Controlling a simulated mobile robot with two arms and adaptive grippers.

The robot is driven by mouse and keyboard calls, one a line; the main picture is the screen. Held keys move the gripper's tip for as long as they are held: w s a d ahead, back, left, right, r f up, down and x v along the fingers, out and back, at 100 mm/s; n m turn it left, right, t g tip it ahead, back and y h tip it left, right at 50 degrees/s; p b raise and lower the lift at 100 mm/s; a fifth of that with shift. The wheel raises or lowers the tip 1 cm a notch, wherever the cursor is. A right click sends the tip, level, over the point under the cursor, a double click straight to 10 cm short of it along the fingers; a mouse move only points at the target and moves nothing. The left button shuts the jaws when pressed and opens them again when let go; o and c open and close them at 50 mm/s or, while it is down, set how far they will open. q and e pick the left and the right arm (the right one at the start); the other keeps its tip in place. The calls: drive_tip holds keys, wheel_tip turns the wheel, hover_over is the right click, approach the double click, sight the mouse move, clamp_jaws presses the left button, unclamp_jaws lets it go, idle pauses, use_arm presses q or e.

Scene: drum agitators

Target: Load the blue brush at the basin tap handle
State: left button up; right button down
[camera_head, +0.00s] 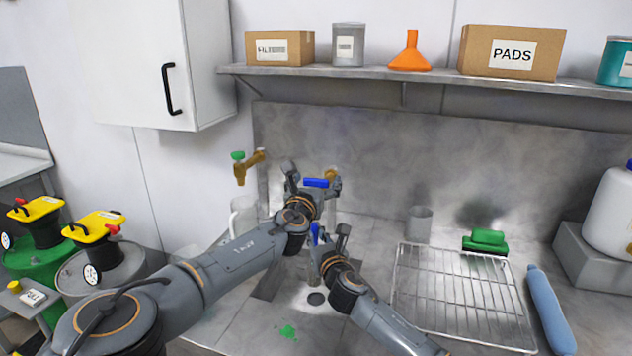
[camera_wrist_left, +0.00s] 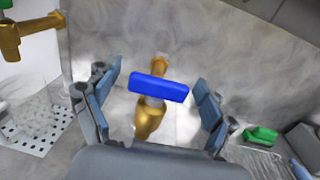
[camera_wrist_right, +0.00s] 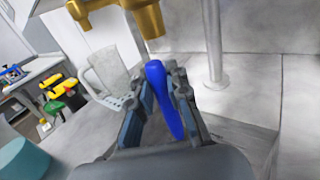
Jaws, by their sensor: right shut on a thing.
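The basin tap is brass with a blue bar handle (camera_head: 316,183), which also shows in the left wrist view (camera_wrist_left: 158,88). My left gripper (camera_head: 313,187) is open, with its fingers apart on either side of the handle; visible gaps separate them from it in the left wrist view. The blue brush (camera_head: 315,233) shows in the right wrist view as a blue handle (camera_wrist_right: 166,98) between the fingers. My right gripper (camera_head: 328,236) is shut on it, below the tap. The brush's lower end is hidden. The brass tap spout (camera_wrist_right: 148,18) is above the right gripper.
A green-handled brass tap (camera_head: 240,167) and a clear jug (camera_head: 243,216) are to the left. A grey cup (camera_head: 419,222), wire rack (camera_head: 465,300), green scrubber (camera_head: 485,240) and blue roll (camera_head: 550,310) are to the right. A shelf (camera_head: 430,82) runs above. The basin drain (camera_head: 317,298) is uncovered.

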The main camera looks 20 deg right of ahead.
use_arm(q)
drive_tip(key=c, duration=1.1)
drive_tip(key=shift+n+t+y, duration=0.4)
drive_tip(key=shift+n+y, duration=0.2)
drive_tip(key=shift+y, duration=0.3)
drive_tip(key=o, duration=1.2)
drive_tip(key=shift+v, duration=6)
drive_tip(key=shift+c, duration=0.3)
